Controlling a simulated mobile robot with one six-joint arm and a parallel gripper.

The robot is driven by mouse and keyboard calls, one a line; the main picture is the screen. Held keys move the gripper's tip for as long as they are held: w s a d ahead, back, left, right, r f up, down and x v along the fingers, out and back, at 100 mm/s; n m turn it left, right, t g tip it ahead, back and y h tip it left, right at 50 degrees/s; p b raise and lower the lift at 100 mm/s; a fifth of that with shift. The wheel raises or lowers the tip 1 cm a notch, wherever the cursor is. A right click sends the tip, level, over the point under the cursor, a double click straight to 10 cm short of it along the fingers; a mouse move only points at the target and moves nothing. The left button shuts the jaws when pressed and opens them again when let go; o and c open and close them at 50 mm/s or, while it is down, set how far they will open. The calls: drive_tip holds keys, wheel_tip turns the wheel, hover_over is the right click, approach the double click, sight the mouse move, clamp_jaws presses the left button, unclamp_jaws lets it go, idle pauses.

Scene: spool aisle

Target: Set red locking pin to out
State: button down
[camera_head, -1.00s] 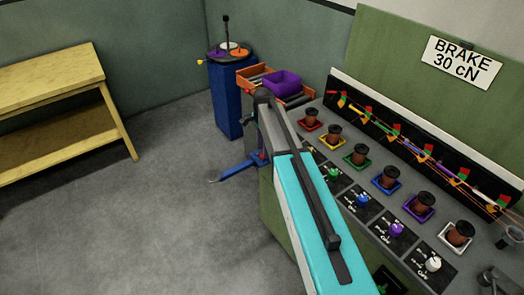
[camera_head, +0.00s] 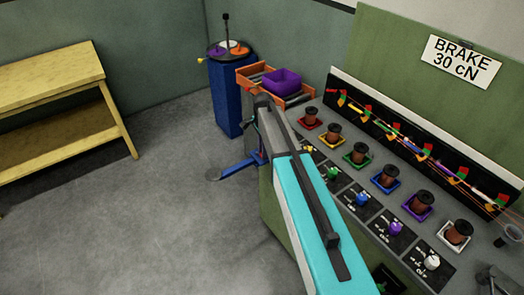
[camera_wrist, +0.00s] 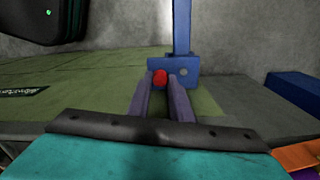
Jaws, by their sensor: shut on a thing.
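The red locking pin (camera_wrist: 160,77) shows as a round red knob between my fingertips in the wrist view, in front of a blue bracket (camera_wrist: 190,66) with a hole beside it. My gripper (camera_wrist: 160,83) is shut on the pin's knob. The pin's shaft is hidden, so I cannot tell how far it sits in the bracket. In the head view the blue arm (camera_head: 238,168) of this fixture sticks out left past the bench end, with a grey disc (camera_head: 213,174) at its tip. My own arm covers most of the bracket there.
The grey bench top (camera_head: 345,168) to the right holds several brown spools in coloured trays. A blue pedestal (camera_head: 226,100) and an orange roller tray (camera_head: 297,98) with a purple bin (camera_head: 280,83) stand behind. A yellow table (camera_head: 60,75) is at the left. Floor between is clear.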

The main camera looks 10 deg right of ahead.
drive_tip(key=shift+s+r, duration=0.1)
drive_tip(key=shift+r, duration=0.95)
drive_tip(key=c, duration=1.6)
unclamp_jaws()
drive_tip(key=shift+o, duration=0.2)
drive_tip(key=shift+r, duration=0.1)
drive_tip(key=shift+r, duration=0.45)
wheel_tip(320, 180, up, 13)
drive_tip(key=b, duration=0.3)
drive_tip(key=shift+f, duration=0.15)
